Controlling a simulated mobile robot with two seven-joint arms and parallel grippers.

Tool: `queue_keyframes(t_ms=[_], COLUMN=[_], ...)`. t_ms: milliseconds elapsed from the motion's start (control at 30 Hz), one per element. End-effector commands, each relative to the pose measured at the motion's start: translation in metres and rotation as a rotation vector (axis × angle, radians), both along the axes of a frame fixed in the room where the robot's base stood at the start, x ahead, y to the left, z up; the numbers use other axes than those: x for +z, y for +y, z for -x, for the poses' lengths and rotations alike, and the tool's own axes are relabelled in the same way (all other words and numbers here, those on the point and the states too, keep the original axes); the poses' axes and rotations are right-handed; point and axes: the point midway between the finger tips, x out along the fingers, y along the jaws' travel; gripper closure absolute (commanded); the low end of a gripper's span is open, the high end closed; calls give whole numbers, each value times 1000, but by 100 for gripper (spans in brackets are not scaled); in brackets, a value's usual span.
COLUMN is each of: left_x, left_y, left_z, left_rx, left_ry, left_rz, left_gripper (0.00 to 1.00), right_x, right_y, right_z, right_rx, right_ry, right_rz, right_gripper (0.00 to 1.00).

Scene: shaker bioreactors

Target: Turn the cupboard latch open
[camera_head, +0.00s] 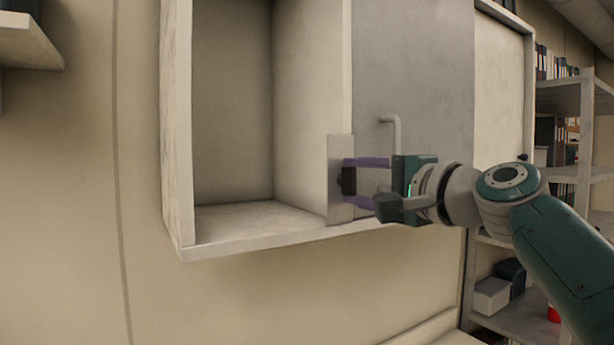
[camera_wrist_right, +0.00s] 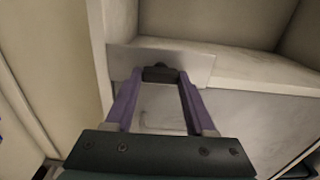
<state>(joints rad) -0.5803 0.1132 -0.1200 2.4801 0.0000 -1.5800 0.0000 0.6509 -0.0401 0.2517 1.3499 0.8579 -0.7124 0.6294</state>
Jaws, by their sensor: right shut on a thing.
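The cupboard (camera_head: 178,140) hangs on the wall, with an open, empty compartment on its left and a grey door panel (camera_head: 415,85) on its right. The latch (camera_head: 348,182) is a small dark knob on a pale upright plate (camera_head: 341,146) at the edge between them. My right gripper (camera_head: 352,180) reaches in from the right, its purple fingers shut on the latch knob, one above and one below. In the right wrist view the dark latch knob (camera_wrist_right: 160,74) sits between the fingertips, against the plate (camera_wrist_right: 195,66). My left gripper is not in view.
A pale bar handle (camera_head: 396,130) stands out from the grey door just above my right gripper. Shelves (camera_head: 575,95) with binders and boxes stand at the right. A small wall shelf (camera_head: 28,42) is at the upper left. The wall below the cupboard is clear.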

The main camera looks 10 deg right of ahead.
Motion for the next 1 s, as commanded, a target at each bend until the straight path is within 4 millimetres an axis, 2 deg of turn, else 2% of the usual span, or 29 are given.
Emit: queue_keyframes(t_ms=[567, 600, 833, 1000], left_x=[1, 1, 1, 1], left_y=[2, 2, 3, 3], left_z=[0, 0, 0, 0], left_rx=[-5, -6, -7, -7], left_ry=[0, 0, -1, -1], left_rz=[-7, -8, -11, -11], left_gripper=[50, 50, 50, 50], right_x=[0, 0, 0, 0], right_y=[0, 0, 0, 0], right_z=[0, 0, 0, 0], right_rx=[0, 0, 0, 0], right_ry=[9, 9, 9, 8], right_rz=[-30, -29, -27, -26], right_gripper=[100, 41, 15, 15])
